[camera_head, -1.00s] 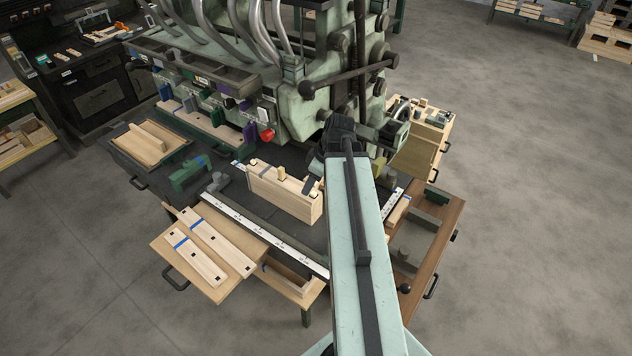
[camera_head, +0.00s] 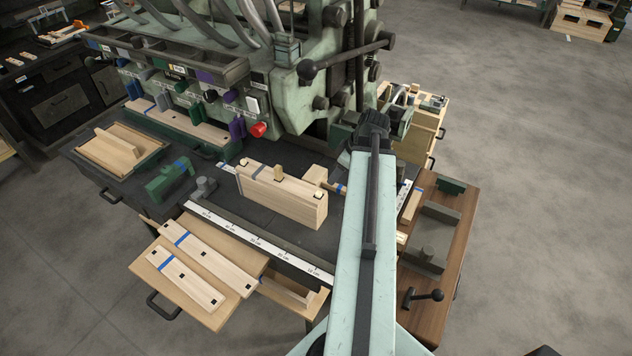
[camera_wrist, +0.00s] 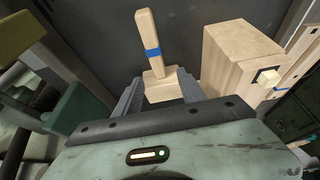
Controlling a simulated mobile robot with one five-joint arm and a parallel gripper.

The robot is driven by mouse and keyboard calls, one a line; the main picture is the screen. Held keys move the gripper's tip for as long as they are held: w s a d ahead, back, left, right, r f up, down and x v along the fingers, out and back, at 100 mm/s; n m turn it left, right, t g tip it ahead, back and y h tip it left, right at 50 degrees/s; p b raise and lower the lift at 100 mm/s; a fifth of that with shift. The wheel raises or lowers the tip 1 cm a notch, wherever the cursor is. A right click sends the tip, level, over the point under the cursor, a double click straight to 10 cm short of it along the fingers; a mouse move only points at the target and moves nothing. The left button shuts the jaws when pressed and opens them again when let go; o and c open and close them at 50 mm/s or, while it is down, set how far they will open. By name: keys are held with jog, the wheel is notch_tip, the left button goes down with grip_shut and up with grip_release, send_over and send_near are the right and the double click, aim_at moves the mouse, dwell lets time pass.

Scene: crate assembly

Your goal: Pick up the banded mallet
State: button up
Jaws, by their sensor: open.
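The banded mallet is a pale wooden mallet with a blue band on its handle (camera_wrist: 152,50). In the wrist view it lies on the dark bench top, its handle pointing away from my gripper and its block head (camera_wrist: 163,83) nearest. My gripper (camera_wrist: 160,92) is open, with one grey finger on each side of the head; I cannot tell whether they touch it. In the head view the mallet head (camera_head: 315,174) shows beside the wooden crate part, and my arm hides part of the handle and most of the gripper.
A pale wooden block assembly with pegs (camera_head: 285,203) stands close beside the mallet; it also shows at right in the wrist view (camera_wrist: 235,60). A white ruler strip (camera_head: 255,240) runs along the bench front. Banded boards (camera_head: 205,262) lie on the front-left shelf. The green machine (camera_head: 300,75) stands behind.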

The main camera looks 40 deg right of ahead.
jog(key=shift+b+x, duration=0.7)
jog(key=shift+x, duration=0.5)
jog(key=b+x, duration=0.5)
jog(key=shift+d+f, duration=0.15)
jog(key=shift+d, duration=0.05)
jog(key=shift+r, duration=0.2)
grip_shut()
